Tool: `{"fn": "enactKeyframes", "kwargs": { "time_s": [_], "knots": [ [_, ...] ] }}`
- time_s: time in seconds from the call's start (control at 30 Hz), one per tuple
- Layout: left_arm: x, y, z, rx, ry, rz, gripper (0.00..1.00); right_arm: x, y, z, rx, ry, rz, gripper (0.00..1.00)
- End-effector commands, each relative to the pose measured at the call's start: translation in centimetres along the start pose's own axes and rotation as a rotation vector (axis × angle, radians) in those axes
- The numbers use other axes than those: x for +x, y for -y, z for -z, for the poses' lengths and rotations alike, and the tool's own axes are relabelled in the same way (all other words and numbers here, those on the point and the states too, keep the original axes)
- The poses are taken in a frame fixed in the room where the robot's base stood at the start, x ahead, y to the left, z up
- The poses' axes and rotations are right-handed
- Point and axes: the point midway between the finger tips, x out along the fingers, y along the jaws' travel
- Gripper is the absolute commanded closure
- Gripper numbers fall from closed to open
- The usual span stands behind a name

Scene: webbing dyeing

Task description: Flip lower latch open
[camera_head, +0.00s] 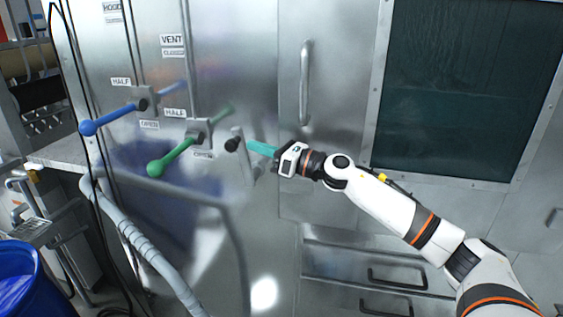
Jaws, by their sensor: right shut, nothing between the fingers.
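A grey latch (244,160) sits on the steel cabinet front, low and right of the coloured levers. Its dark round knob (232,145) points left. My right gripper (256,146) comes in from the right, with its teal fingers shut and empty. Their tips are close to the right side of the latch; I cannot tell whether they touch it. My left gripper is not in view.
A blue lever (108,118) and a green lever (174,158) stick out left of the latch. A vertical door handle (304,82) is above my right gripper. A pale hose (145,248) and blue bin (18,278) are at lower left.

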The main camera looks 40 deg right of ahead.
Motion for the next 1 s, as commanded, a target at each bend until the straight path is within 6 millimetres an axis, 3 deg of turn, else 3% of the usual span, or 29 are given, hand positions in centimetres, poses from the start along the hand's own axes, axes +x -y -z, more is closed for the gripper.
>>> {"fn": "enactKeyframes", "kwargs": {
  "time_s": [0.03,0.1,0.4,1.0],
  "knots": [
    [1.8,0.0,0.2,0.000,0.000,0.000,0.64,-1.6,-0.1,-1.1,-0.004,0.006,0.000,1.00],
    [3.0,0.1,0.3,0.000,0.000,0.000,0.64,-3.2,-0.1,-1.1,-0.004,0.006,-0.001,1.00],
    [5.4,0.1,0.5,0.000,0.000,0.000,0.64,-7.2,-0.1,-0.4,-0.001,0.000,-0.001,1.00],
    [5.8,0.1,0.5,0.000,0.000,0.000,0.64,-8.0,0.1,0.1,-0.001,-0.003,0.001,1.00]
  ]
}}
